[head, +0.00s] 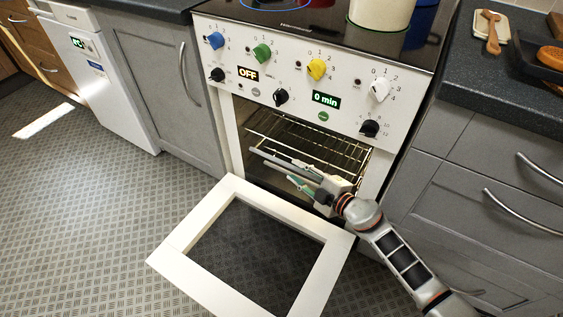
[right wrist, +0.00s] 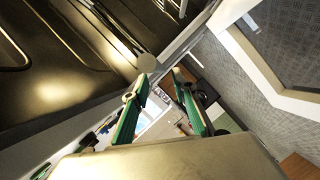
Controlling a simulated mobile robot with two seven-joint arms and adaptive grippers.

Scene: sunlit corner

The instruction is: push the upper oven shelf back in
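The oven (head: 228,131) is open, with its white-framed door (head: 190,229) folded down in front. The upper wire shelf (head: 318,140) lies level inside the opening in the head view. My right gripper (head: 290,173) is at the front of the opening, above the door, close to this bar. Its green fingers are apart, with nothing visible held between them in the right wrist view (right wrist: 163,70). Contact with the shelf is unclear. My left gripper is out of view.
The control panel (head: 292,112) with coloured knobs is above the opening. A cream pot (head: 380,10) stands on the hob. Grey drawers (head: 470,190) flank the oven at right, a grey cupboard (head: 165,85) at left. The floor (head: 90,220) left of the door is clear.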

